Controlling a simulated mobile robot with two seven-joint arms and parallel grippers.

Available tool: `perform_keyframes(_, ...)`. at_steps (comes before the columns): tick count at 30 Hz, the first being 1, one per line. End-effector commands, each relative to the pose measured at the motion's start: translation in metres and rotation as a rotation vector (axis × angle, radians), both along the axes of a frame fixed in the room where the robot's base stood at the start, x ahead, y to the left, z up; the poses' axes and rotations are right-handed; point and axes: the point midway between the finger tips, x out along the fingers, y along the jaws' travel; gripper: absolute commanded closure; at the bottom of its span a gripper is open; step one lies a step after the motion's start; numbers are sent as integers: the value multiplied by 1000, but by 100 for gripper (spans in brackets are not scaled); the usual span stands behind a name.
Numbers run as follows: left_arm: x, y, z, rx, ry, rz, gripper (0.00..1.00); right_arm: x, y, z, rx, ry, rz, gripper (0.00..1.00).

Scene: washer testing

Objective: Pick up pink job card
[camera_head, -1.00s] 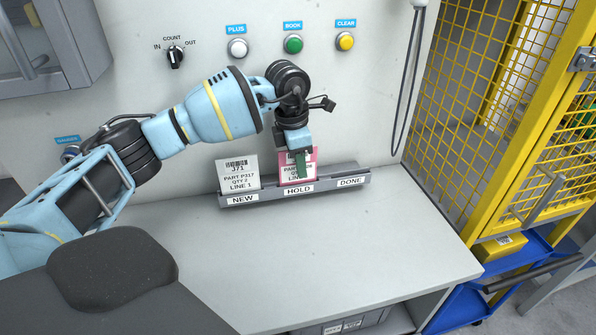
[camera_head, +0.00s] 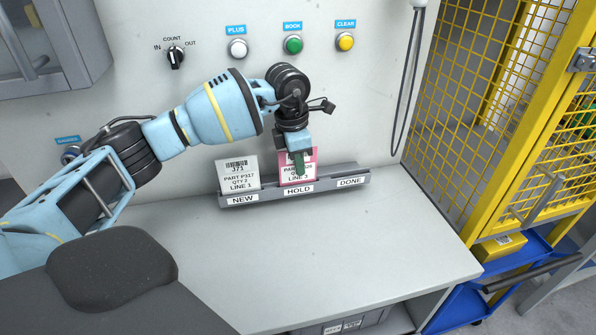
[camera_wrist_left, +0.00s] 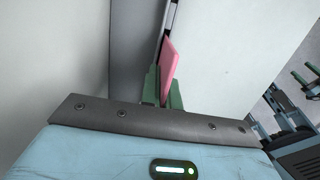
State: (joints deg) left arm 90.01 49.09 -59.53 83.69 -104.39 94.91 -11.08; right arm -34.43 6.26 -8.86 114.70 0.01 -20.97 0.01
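The pink job card (camera_head: 297,170) stands upright in the HOLD section of the grey card rack (camera_head: 328,179). My left gripper (camera_head: 299,163) is in front of it, pointing down, and covers part of its upper print. In the left wrist view the card (camera_wrist_left: 170,58) shows edge-on between the two green fingers (camera_wrist_left: 164,92), which look slightly apart. Whether both touch it is hard to see. My right gripper (camera_wrist_left: 306,74) shows at the right edge of the left wrist view, its green fingers apart and empty, away from the rack.
A white job card (camera_head: 238,173) stands in the NEW section, left of the pink one; DONE is empty. Buttons (camera_head: 293,44) and a count knob (camera_head: 175,57) are on the wall panel above. The worktop (camera_head: 320,240) before the rack is clear. A yellow mesh cage (camera_head: 490,120) is at right.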

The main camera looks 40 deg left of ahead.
Motion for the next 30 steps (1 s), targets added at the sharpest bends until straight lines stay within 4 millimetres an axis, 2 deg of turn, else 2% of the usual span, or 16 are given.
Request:
perform_keyframes(10, 0, 0, 6, 0, -1, 0, 100, 4, 0, -1, 0, -6, 0, 44)
perform_keyframes(14, 1, 0, 19, -1, -3, 0, 100, 3, 0, -3, 1, -4, 0, 44)
perform_keyframes(18, 1, 0, 41, -1, -3, 0, 100, 1, 0, -5, 0, 2, 0, 44)
perform_keyframes(23, -17, -13, 42, 0, 0, -4, 100, 0, 0, -5, 0, 4, -1, 44)
perform_keyframes(30, -55, -42, 46, 1, 0, -6, 100, -4, 0, -8, 0, 12, 0, 44)
